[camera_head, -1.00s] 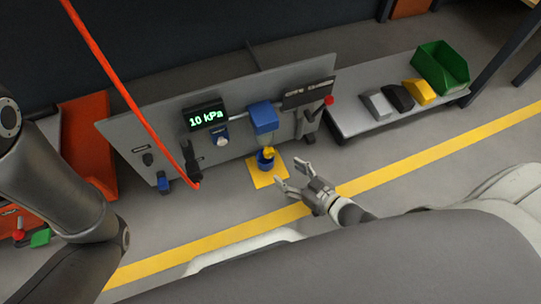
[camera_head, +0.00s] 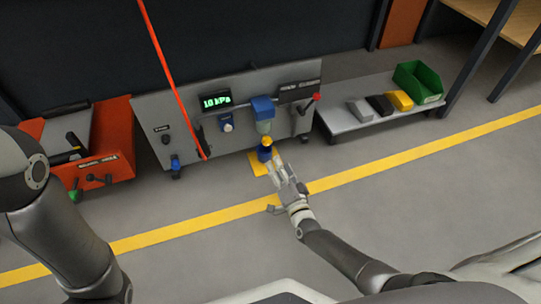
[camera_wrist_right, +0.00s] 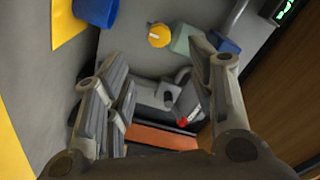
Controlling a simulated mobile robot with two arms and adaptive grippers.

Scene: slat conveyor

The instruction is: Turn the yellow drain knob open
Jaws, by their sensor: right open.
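The yellow drain knob (camera_head: 266,141) is under the pale translucent bowl (camera_head: 264,127) of the blue filter unit (camera_head: 262,108) on the grey panel. A blue cup (camera_head: 265,154) stands below it on a yellow floor mat (camera_head: 257,167). My right gripper (camera_head: 274,187) is in front of the cup and mat, open and empty. In the right wrist view the knob (camera_wrist_right: 159,36) shows beyond the open fingers (camera_wrist_right: 155,62), apart from them, with the blue cup (camera_wrist_right: 97,10) to its left. My left arm shows at the left; its gripper is out of view.
The panel carries a pressure display (camera_head: 216,101) and a red-tipped lever (camera_head: 306,108). A low bench (camera_head: 350,123) with a green bin (camera_head: 418,82) stands right, an orange tool bin (camera_head: 112,140) left.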

